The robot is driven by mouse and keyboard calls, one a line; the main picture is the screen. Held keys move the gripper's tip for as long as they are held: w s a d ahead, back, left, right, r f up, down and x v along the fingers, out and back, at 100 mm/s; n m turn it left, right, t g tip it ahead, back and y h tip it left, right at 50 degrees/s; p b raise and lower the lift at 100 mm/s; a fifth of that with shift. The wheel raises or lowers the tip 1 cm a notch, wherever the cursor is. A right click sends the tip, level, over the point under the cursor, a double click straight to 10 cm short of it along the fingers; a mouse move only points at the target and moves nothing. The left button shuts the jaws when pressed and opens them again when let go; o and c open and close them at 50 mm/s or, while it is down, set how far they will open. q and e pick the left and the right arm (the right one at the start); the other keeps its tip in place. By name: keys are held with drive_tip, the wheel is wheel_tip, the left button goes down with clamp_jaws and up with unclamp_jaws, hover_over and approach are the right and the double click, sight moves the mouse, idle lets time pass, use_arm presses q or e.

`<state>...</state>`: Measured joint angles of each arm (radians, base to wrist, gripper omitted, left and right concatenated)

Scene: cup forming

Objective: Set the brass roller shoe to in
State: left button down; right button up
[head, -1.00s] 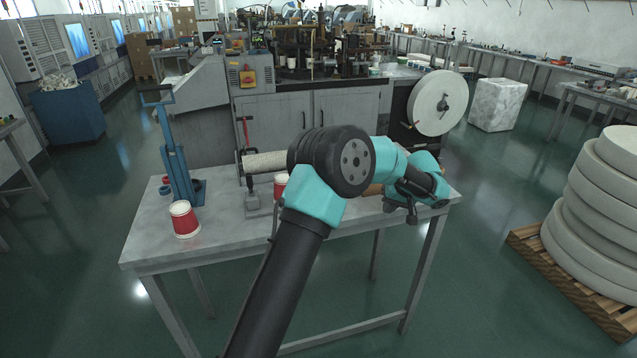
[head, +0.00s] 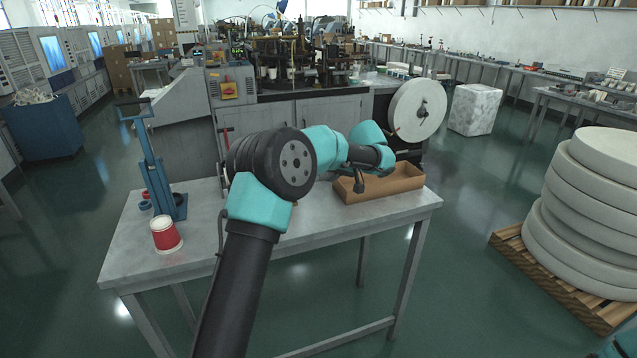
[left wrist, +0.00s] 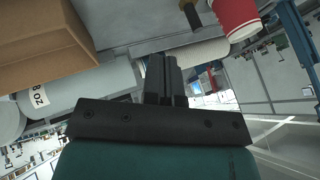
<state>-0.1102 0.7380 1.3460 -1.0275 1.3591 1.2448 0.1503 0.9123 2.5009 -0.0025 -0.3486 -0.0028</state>
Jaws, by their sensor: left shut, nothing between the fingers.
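I cannot make out the brass roller shoe for sure in either view. A short brownish piece with a dark end (left wrist: 190,14) shows at the top of the left wrist view, but I cannot tell what it is. My left gripper (left wrist: 165,75) is shut and empty, its dark fingers together in the left wrist view. In the head view the left arm crosses the table and its wrist hangs over the cardboard box; the fingertips are not clear. My right gripper is not in view.
The table (head: 130,250) holds a blue stand (head: 160,180), a red-and-white cup (head: 166,236) and an open cardboard box (head: 385,188). The cup forming machine (head: 285,75) stands behind. A pallet of large rolls (head: 580,210) is at right. The table's front strip is clear.

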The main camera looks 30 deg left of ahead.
use_arm(q)
drive_tip(key=x, duration=0.9)
drive_tip(key=shift+a+f, duration=0.1)
drive_tip(key=shift+f, duration=0.05)
drive_tip(key=shift+s+a, duration=0.8)
drive_tip(key=shift+a, duration=0.25)
drive_tip(key=shift+s+a, duration=0.4)
drive_tip(key=shift+a, duration=0.15)
